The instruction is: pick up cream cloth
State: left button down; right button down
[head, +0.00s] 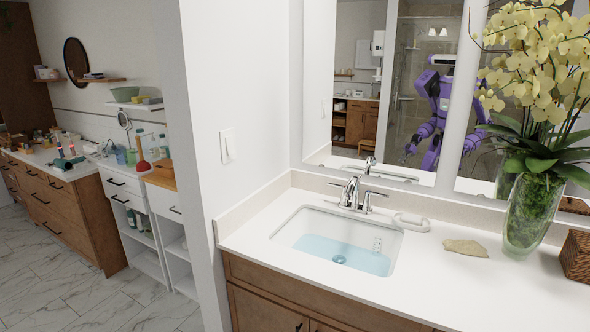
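The cream cloth (465,248) lies crumpled and flat on the white countertop (440,290), right of the sink (345,240) and left of the glass vase (532,212). Nothing covers it. Neither of my grippers shows directly in the head view. My purple arms appear only as a reflection in the mirror, too small to tell how the grippers stand.
A white soap dish (411,222) sits behind the cloth, near the chrome faucet (350,192). The sink holds shallow blue water. Yellow orchids (540,60) rise from the vase. A brown woven basket (577,254) stands at the right edge. Counter in front of the cloth is clear.

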aim_at(470, 247)
jog(key=z, duration=1.25)
jog(key=i+u, duration=0.2)
jog(key=k+j, duration=0.05)
jog(key=k, duration=0.05)
